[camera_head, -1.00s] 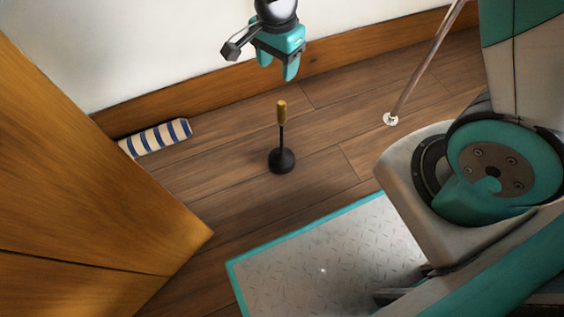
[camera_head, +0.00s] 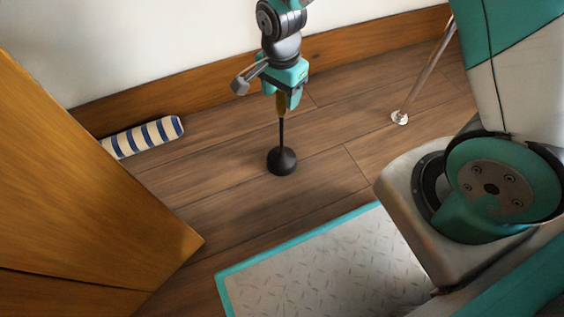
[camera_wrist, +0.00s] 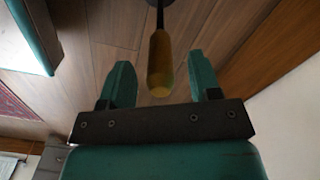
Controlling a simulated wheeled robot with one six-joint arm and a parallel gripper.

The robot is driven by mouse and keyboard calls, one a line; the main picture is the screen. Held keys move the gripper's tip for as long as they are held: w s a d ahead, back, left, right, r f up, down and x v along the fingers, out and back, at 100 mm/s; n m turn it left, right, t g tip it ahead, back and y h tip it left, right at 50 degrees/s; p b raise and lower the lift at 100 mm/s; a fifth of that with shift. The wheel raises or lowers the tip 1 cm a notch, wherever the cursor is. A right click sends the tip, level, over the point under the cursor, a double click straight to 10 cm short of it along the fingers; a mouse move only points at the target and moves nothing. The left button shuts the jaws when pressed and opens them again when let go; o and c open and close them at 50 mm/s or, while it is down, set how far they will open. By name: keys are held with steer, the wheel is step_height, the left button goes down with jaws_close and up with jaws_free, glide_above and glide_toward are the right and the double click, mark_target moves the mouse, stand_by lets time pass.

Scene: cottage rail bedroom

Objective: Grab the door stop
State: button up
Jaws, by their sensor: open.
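The door stop (camera_head: 282,160) appears to be the upright piece with a round black base, a thin black stem and a wooden handle. It stands on the wood floor. My gripper (camera_head: 287,100) is above the base, at the handle's height, pointing down. In the wrist view my open gripper (camera_wrist: 162,80) has one teal finger on each side of the wooden handle (camera_wrist: 160,62), with a visible gap on both sides. In the head view the gripper hides the handle's top.
A blue-and-white striped roll (camera_head: 145,137) lies by the wooden baseboard (camera_head: 350,52) at left. A wooden panel (camera_head: 90,200) fills the left side. A thin metal leg (camera_head: 425,75) stands at right. Floor around the base is clear.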

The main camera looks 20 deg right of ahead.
step_height(320, 180, down, 2)
steer(key=shift+b, duration=0.3)
steer(key=shift+r, duration=0.1)
jaws_close()
steer(key=shift+r, duration=0.1)
stand_by(1.0)
